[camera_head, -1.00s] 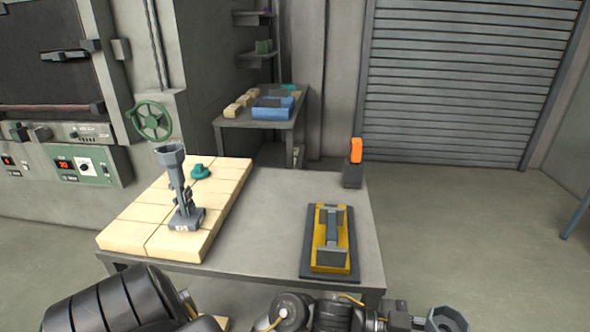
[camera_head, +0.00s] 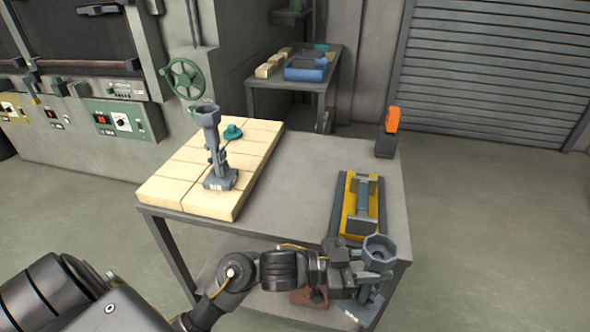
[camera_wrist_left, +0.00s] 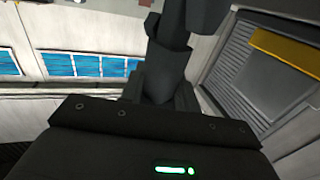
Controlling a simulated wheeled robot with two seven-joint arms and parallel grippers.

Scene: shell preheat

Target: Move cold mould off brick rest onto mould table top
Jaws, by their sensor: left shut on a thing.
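My left gripper (camera_head: 350,262) is shut on a grey mould (camera_head: 378,252) with a wide octagonal cup on top. It holds this mould upright at the table's front right corner, in front of the yellow tool; I cannot tell its height above the table top. A second, similar grey mould (camera_head: 213,145) stands upright on the pale bricks (camera_head: 180,180) that cover the left part of the grey table top (camera_head: 300,170). The left wrist view shows a dark mould part (camera_wrist_left: 165,70) just beyond the gripper body. My right gripper is not in view.
A yellow and grey tool (camera_head: 362,205) lies on a dark mat at the right of the table. An orange and black device (camera_head: 388,132) stands at the back right corner. A teal piece (camera_head: 233,132) sits on the bricks. The middle of the table is clear.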

